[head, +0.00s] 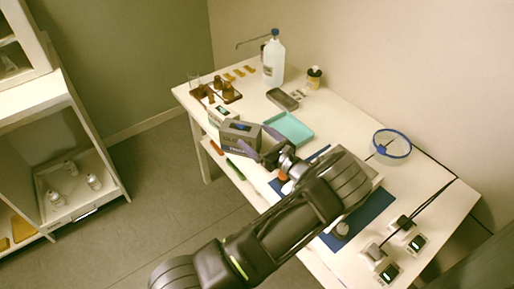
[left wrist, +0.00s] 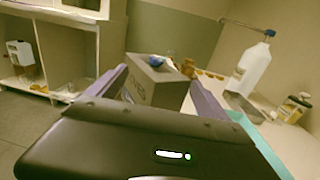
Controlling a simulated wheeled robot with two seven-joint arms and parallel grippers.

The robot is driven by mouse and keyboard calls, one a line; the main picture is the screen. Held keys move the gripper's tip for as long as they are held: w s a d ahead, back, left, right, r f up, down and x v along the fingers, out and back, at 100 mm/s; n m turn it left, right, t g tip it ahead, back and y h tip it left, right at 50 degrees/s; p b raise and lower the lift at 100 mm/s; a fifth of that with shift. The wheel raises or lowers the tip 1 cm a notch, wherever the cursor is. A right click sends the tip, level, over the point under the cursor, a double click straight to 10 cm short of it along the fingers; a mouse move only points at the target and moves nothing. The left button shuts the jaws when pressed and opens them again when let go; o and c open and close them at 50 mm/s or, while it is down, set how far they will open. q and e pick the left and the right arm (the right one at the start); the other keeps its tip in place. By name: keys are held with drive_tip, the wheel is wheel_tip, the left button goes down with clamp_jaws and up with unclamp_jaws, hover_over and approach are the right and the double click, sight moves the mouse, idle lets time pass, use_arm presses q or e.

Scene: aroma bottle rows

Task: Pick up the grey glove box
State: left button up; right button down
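The grey glove box (head: 237,133) is near the table's left edge in the head view, with a blue patch on its top. In the left wrist view the grey glove box (left wrist: 158,86) fills the space between my purple fingers. My left gripper (head: 259,141) reaches it from the right, fingers spread about as wide as the box, one on each side. Contact with both sides, and whether the box rests or is raised, I cannot tell. The gripper body hides the box's lower part in the wrist view. My right gripper is not in view.
A second, paler box (head: 221,114) stands just behind the grey one. A teal tray (head: 290,128) is close on the right. A white bottle (head: 273,62), a brown tray with small bottles (head: 228,93) and a dark device (head: 283,98) are at the back. A white shelf unit (head: 60,125) stands left, across open floor.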

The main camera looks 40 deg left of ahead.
use_arm(q)
clamp_jaws()
idle(0.8)
idle(0.4)
